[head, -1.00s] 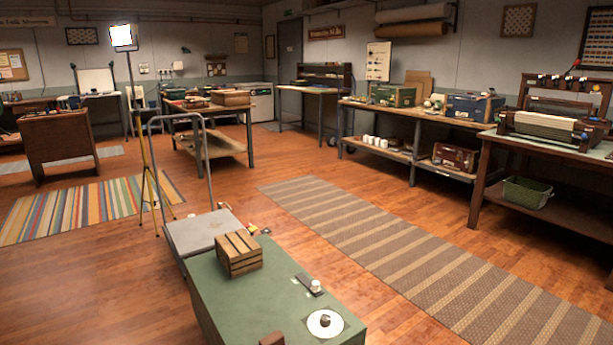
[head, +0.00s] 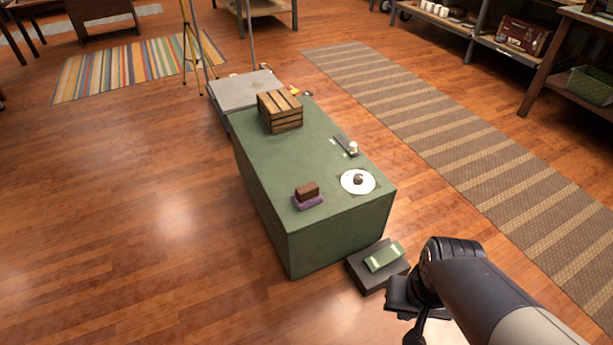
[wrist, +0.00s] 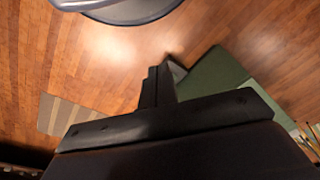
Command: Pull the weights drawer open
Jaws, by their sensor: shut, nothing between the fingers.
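A low dark grey box (head: 365,272) stands on the floor against the near right end of the green-covered table (head: 300,245). A flat green piece with a pale mark (head: 384,257) lies on its top. This box may be the weights drawer; I see no clear handle, and my arm hides part of its right side. My gripper (head: 414,335) hangs just right of and nearer than the box, apart from it in the head view. In the wrist view, the gripper's fingers (wrist: 157,75) are together and empty, with the green table (wrist: 215,80) to their right.
On the table are a slatted wooden crate (head: 280,112), a brown block on a purple base (head: 307,196), a white disc (head: 357,182) and a small dark stand (head: 345,145). A striped rug (head: 470,160) lies to the right. Floor at left is clear.

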